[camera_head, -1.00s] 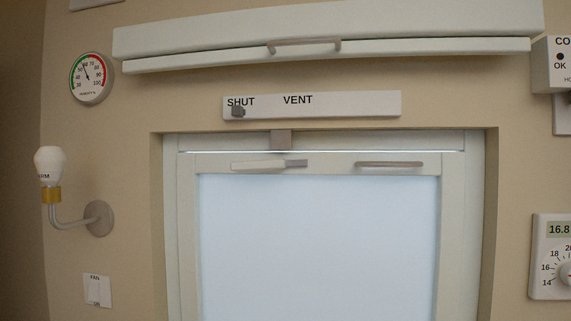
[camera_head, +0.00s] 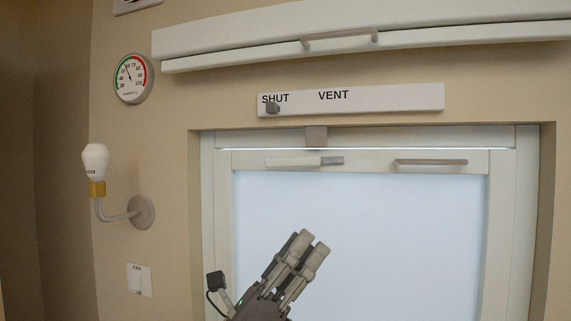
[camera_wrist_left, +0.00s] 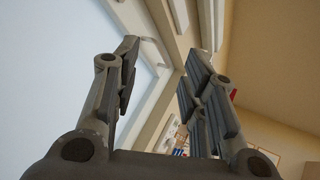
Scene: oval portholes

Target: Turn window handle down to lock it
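The window handle (camera_head: 305,162) is a horizontal lever on the top rail of the window sash (camera_head: 222,230), pale on its left part and grey at its right end. My left gripper (camera_head: 312,243) is in front of the pane, below the handle in the head view, apart from it and pointing up and to the right. In the left wrist view my left gripper (camera_wrist_left: 162,55) has its two fingers apart with nothing between them. The handle cannot be made out for sure in that view. My right gripper is not in view.
A fixed pull bar (camera_head: 430,162) sits right of the handle on the same rail. Above are a SHUT/VENT slider panel (camera_head: 390,98) and a long white cover with a bar (camera_head: 340,39). A wall lamp (camera_head: 95,160) and a switch (camera_head: 139,280) are at left.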

